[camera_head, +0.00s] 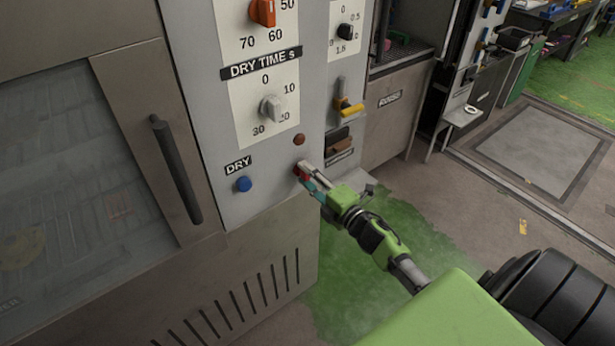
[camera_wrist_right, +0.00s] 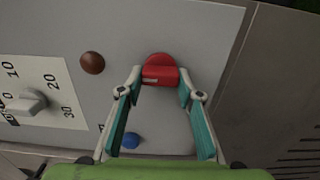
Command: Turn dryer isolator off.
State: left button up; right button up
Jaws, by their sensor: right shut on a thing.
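The dryer isolator is a red rotary knob (camera_wrist_right: 160,72) on the grey dryer panel (camera_wrist_right: 185,30). In the head view the red knob (camera_head: 301,172) shows at the panel's lower right, partly hidden by my gripper. My right gripper (camera_head: 308,173) reaches it from the lower right. In the right wrist view the two teal-padded fingers of my right gripper (camera_wrist_right: 160,78) stand either side of the knob, with their tips at its sides. It is shut on the knob. My left gripper is not in view.
A brown-red round button (camera_head: 299,139) sits just above the knob, and a blue button (camera_head: 243,184) to its left by the DRY label. The dry time dial (camera_head: 271,107) is higher up. A door handle (camera_head: 176,169) is at left. Green floor lies below right.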

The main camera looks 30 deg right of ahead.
jog(key=o, duration=1.1)
jog(key=s, duration=1.2)
jog(key=shift+d, duration=0.45)
jog(key=shift+f, duration=0.1)
